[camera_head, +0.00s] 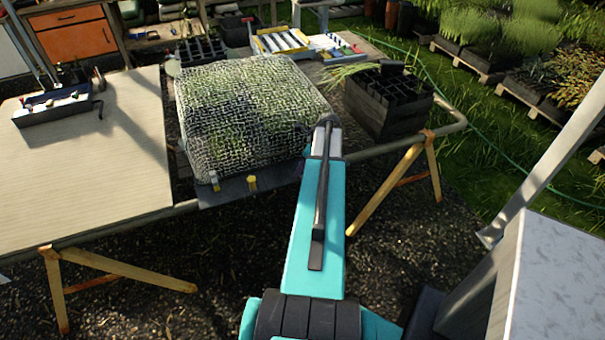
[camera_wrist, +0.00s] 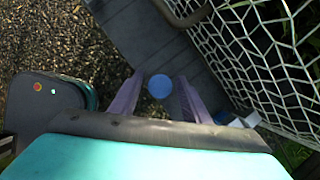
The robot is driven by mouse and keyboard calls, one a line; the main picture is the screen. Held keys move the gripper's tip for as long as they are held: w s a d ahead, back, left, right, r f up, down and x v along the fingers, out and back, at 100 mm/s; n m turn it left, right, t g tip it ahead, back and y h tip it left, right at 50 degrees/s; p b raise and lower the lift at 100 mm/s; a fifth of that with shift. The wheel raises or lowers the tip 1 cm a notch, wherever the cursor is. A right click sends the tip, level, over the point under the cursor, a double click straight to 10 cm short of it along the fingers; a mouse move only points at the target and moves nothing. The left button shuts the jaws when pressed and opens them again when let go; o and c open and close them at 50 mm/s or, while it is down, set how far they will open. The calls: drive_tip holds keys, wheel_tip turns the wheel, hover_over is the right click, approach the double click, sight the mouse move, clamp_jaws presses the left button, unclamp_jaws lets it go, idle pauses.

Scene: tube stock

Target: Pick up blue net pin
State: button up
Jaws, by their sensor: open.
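The blue net pin shows as a round blue head (camera_wrist: 159,87) in the wrist view. My gripper (camera_wrist: 157,80) is open, with one purple-grey finger on each side of the head; I cannot tell whether either touches it. The pin's shaft is hidden below its head. White netting (camera_wrist: 262,62) lies just right of the fingers, and a grey board edge (camera_wrist: 145,35) runs behind them. In the head view the netting covers a green-filled bed (camera_head: 250,95); my arm hides the blue pin and fingertips.
A dark pot crate (camera_head: 388,105) stands right of the bed. A tool tray (camera_head: 55,105) sits on the left tabletop (camera_head: 90,175). A small white-blue piece (camera_wrist: 238,121) lies right of my gripper.

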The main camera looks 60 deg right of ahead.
drive_tip(key=shift+c, duration=0.3)
drive_tip(key=c, duration=1)
drive_tip(key=shift+o, duration=0.2)
drive_tip(key=shift+r, duration=0.1)
drive_tip(key=shift+r+b, duration=1.4)
drive_tip(key=shift+r, duration=3.55)
